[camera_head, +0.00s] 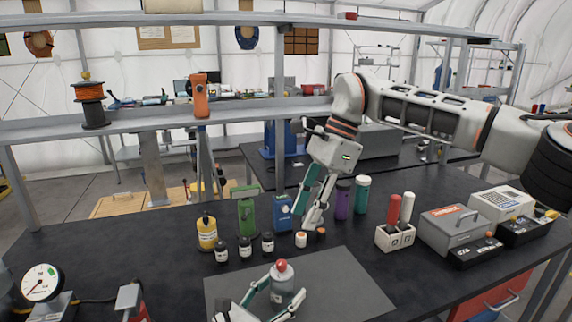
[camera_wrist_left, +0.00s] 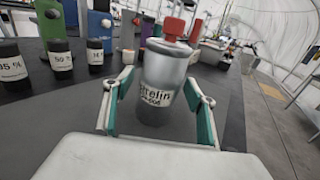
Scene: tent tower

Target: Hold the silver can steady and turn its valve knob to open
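The silver can (camera_head: 287,284) stands upright on the grey mat, with its red valve knob (camera_head: 281,265) on top. In the left wrist view the can (camera_wrist_left: 165,75) shows a white label, and its red knob (camera_wrist_left: 174,26) is at the top. My left gripper (camera_head: 286,286) has its fingers on both sides of the can; the fingertips appear to touch its sides. The fingers also show in the left wrist view (camera_wrist_left: 160,78). My right gripper (camera_head: 305,218) is behind and above the can, apart from the knob, fingers spread and pointing down, with nothing between them.
Dark labelled jars (camera_head: 245,247), a yellow bottle (camera_head: 207,232), a green canister (camera_head: 247,212) and a blue one (camera_head: 283,212) stand behind the grey mat (camera_head: 345,280). A white block with red and white handles (camera_head: 395,238) and grey boxes (camera_head: 450,230) stand right. The mat's right side is clear.

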